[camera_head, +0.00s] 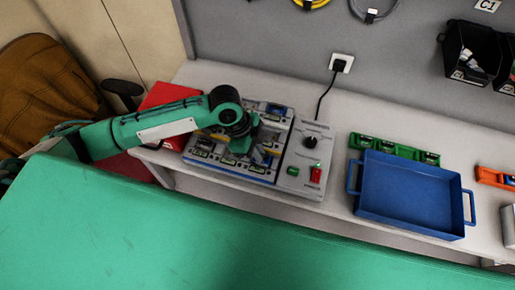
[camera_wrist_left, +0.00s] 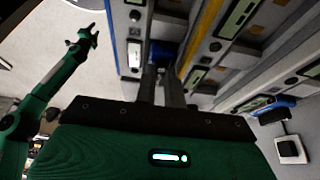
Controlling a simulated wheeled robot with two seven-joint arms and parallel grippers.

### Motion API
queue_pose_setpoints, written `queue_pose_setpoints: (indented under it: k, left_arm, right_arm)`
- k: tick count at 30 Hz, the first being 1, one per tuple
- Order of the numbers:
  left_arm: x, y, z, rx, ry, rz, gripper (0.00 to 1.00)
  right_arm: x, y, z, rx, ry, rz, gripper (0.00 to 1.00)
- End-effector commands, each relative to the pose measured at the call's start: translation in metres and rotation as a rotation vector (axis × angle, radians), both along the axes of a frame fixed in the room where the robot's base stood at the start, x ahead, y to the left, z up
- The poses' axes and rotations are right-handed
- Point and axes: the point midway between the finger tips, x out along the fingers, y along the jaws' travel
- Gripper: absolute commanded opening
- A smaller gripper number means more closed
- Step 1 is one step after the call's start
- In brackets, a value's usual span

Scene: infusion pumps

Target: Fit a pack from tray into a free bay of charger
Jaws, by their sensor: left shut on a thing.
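The charger (camera_head: 232,172) is a grey and blue unit with several bays, left of centre on the bench. Some bays hold packs; the arm hides part of it. My left gripper (camera_head: 240,146) is over the middle of the charger. In the left wrist view its fingers (camera_wrist_left: 161,80) are shut on a small blue part (camera_wrist_left: 160,50), apparently of a pack, whose body is mostly hidden; I cannot tell how deep it sits in a bay. The blue tray (camera_head: 408,195) looks empty. A green claw, apparently my right gripper (camera_wrist_left: 88,38), shows small in the left wrist view.
A control panel (camera_head: 300,157) with a black knob and red switch adjoins the charger. A green holder (camera_head: 393,148) stands behind the tray; an orange holder (camera_head: 493,177) is at the right. A red object (camera_head: 166,97) is left of the charger. A cable runs to the wall socket (camera_head: 341,63).

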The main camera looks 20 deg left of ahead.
Motion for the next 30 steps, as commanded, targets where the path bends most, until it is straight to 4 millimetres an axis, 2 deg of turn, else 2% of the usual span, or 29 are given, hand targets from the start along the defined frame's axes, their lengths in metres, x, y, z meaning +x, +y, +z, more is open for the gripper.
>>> queue_pose_setpoints:
  k: [23, 24, 27, 30]
  left_arm:
    - [-0.0002, -0.0003, -0.0052, 0.0, 0.0, -0.001, 0.0]
    - [-0.0001, -0.0003, -0.0052, 0.0, 0.0, -0.001, 0.18]
    - [-0.0001, -0.0002, -0.0053, 0.0, 0.0, -0.001, 0.36]
    - [0.0004, -0.0001, -0.0053, 0.0, -0.001, -0.001, 0.36]
  right_arm:
    - [-0.0003, 0.0076, 0.0026, 0.008, 0.001, -0.001, 0.36]
    - [-0.0003, 0.0075, 0.0023, 0.008, 0.001, -0.001, 0.36]
    - [-0.0003, 0.0066, 0.0022, 0.007, 0.001, -0.001, 0.36]
    - [-0.0004, 0.0054, 0.0022, 0.006, 0.001, 0.0, 0.36]
